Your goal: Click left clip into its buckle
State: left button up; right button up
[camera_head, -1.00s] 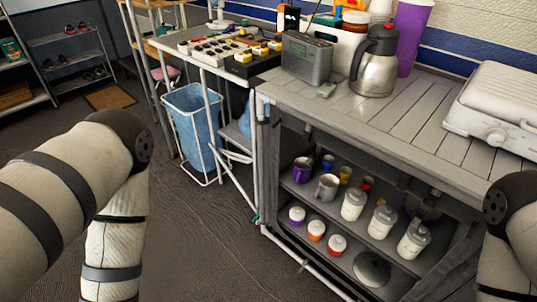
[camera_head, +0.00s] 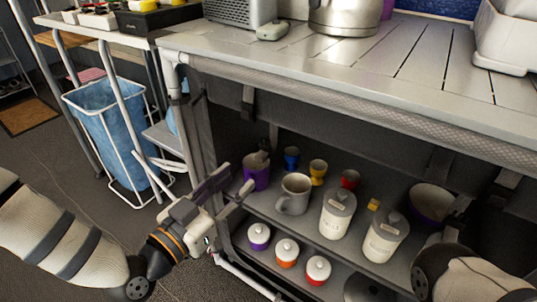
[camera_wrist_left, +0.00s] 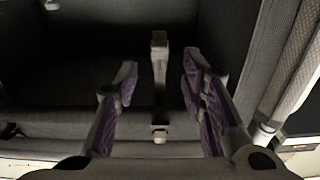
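A dark left strap with a clip (camera_head: 248,97) hangs from the table's front edge in the head view. A darker strap piece, perhaps the buckle (camera_head: 273,137), hangs just behind it. My left gripper (camera_head: 240,178) is open below the clip, in front of the shelf's left end. In the left wrist view its purple-padded fingers (camera_wrist_left: 160,63) stand apart on either side of a strap with a light end piece (camera_wrist_left: 159,42). A small fitting (camera_wrist_left: 160,134) shows lower on that line. I cannot tell whether either finger touches the strap.
Cups, a grey mug (camera_head: 293,194) and lidded jars (camera_head: 337,212) stand on the shelves close to my left gripper. The table top (camera_head: 350,55) lies above, with a steel kettle (camera_head: 343,16). A blue bin (camera_head: 120,130) stands at left. Another strap (camera_head: 433,172) hangs at right.

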aim_at(258, 162)
pick_arm(q)
jog(key=x, duration=0.3)
jog(key=b+x, duration=0.1)
jog(key=x, duration=0.2)
jog(key=b+x, duration=0.1)
jog(key=x, duration=0.2)
jog(key=shift+f, duration=0.25)
jog(key=shift+w+d+r+b, duration=0.15)
jog(key=shift+w+d+b, duration=0.1)
jog(key=shift+b, duration=0.05)
grip_shut()
